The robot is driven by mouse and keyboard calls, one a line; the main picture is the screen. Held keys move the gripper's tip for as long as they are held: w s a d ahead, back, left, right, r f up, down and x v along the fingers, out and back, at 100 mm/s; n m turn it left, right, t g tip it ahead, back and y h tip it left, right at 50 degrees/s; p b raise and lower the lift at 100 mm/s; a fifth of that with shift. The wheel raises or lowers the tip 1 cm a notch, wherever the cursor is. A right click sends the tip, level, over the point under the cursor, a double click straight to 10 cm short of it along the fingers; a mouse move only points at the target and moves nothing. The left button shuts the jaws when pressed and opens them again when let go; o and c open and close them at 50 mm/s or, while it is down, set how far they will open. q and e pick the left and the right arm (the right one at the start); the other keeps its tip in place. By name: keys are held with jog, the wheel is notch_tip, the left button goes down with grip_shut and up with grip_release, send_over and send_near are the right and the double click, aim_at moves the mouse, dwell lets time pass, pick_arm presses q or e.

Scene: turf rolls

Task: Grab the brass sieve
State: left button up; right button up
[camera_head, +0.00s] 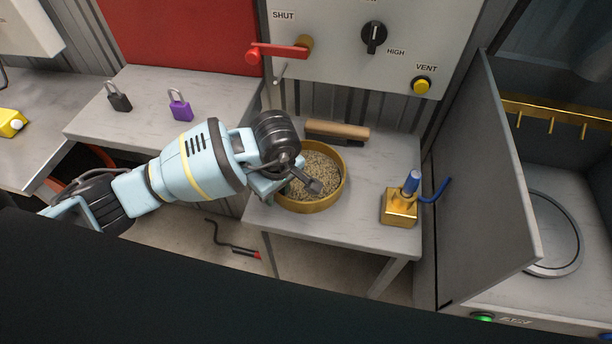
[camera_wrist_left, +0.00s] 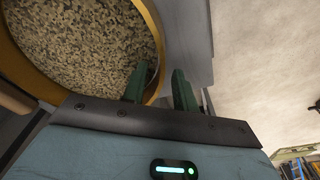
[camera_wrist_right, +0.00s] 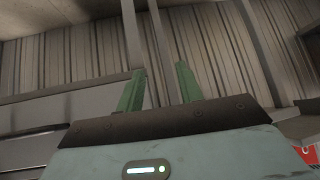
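The brass sieve (camera_head: 318,206) is a round gold-coloured pan with speckled grainy contents, standing on the small grey table. My left gripper (camera_head: 293,188) is at its left rim, and the arm hides part of that side. In the left wrist view the sieve's rim (camera_wrist_left: 158,42) passes between the two green fingers (camera_wrist_left: 160,84). One finger is over the inside and the other is outside. The fingers are apart, so the left gripper is open; contact with the rim cannot be told. My right gripper (camera_wrist_right: 160,86) is open and empty, facing a corrugated wall, and outside the head view.
A wooden roller-like piece (camera_head: 337,131) lies behind the sieve. A brass block with a blue handle (camera_head: 400,208) stands to its right. A grey upright panel (camera_head: 487,190) bounds the table's right. Black (camera_head: 118,97) and purple (camera_head: 180,106) padlocks sit on the left bench.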

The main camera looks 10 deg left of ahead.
pick_arm(q)
jog(key=shift+f, duration=0.1)
dwell(0.5)
grip_shut()
